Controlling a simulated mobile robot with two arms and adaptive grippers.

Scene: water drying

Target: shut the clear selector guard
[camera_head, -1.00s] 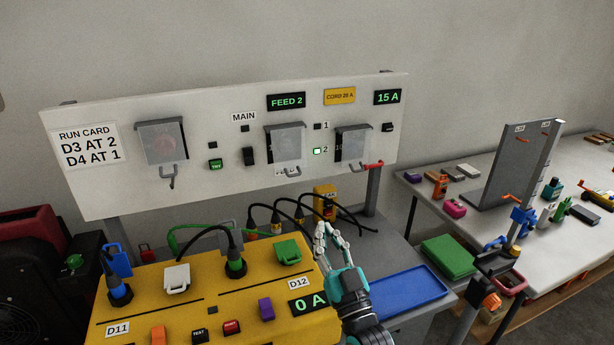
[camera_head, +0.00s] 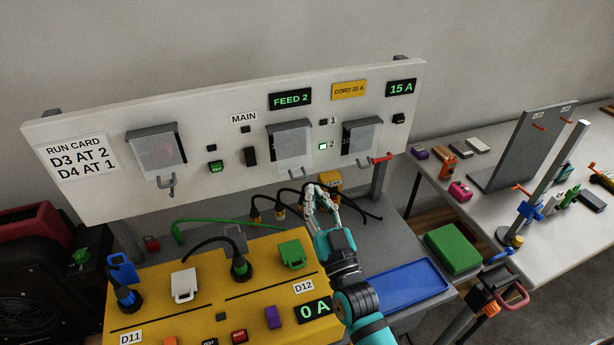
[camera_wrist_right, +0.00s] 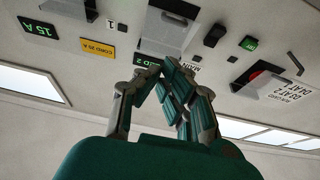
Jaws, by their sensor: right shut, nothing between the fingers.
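Three clear guards hang under grey top hinges on the white panel (camera_head: 230,187). The middle guard (camera_head: 290,148) is below the FEED 2 display, beside lamps 1 and 2; the right guard (camera_head: 359,140) is right of these lamps. The left guard (camera_head: 153,152) covers a red button. I cannot tell for sure which one is the selector guard, or whether each is fully shut. My right gripper (camera_head: 322,188) is shut and empty, in front of and below the middle and right guards, apart from them. In the right wrist view its fingers (camera_wrist_right: 160,72) point toward the panel. My left gripper is not visible.
A yellow box (camera_head: 205,290) with plugs and a 0 A display stands below the panel. Black cords (camera_head: 263,200) run behind my right fingers. A red-handled hook (camera_head: 376,160) is under the right guard. A blue tray (camera_head: 405,287) lies right of my arm.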

